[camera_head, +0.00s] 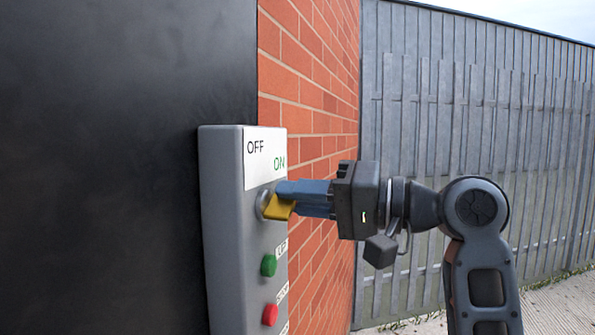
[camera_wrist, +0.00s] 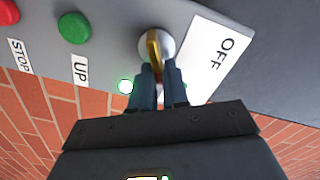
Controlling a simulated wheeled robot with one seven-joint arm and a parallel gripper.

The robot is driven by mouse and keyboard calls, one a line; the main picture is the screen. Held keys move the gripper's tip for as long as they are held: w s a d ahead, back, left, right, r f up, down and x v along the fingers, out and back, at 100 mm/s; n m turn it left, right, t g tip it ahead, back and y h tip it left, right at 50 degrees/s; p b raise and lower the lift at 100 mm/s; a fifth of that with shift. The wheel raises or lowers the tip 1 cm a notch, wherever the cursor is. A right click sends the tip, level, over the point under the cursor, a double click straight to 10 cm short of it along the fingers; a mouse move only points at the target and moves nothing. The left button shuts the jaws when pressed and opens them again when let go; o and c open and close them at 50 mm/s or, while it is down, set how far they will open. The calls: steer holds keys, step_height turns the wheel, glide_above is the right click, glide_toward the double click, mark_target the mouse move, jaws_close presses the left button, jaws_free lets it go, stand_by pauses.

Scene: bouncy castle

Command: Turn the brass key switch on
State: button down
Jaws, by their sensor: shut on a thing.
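The brass key (camera_head: 277,208) sits in a round silver switch (camera_head: 263,204) on the grey control box (camera_head: 226,215). It also shows in the wrist view (camera_wrist: 153,46), standing nearly upright in the picture with a slight tilt. My gripper (camera_head: 288,192) reaches in from the right. Its blue fingers are shut on the key, one on each side in the wrist view (camera_wrist: 159,76). A white label (camera_head: 265,158) above the switch reads OFF at left and ON in green at right. The ON word is hidden in the wrist view. I cannot tell exactly which mark the key points to.
Below the key are a green UP button (camera_head: 268,265) and a red STOP button (camera_head: 270,314), close under my gripper. The box is beside a brick wall (camera_head: 310,100) and a dark panel (camera_head: 110,170). A grey fence (camera_head: 470,130) stands behind. The space right of the box holds my arm.

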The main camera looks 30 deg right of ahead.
steer(key=m, duration=0.3)
steer(key=f+m, duration=0.1)
steer(key=m, duration=0.1)
steer(key=shift+w+d+m, duration=0.1)
steer(key=shift+d+m, duration=0.1)
steer(key=shift+m, duration=0.2)
stand_by(0.4)
steer(key=c, duration=1.2)
jaws_free()
steer(key=shift+b+v, duration=0.65)
steer(key=shift+v, duration=3.25)
steer(key=shift+f, duration=0.1)
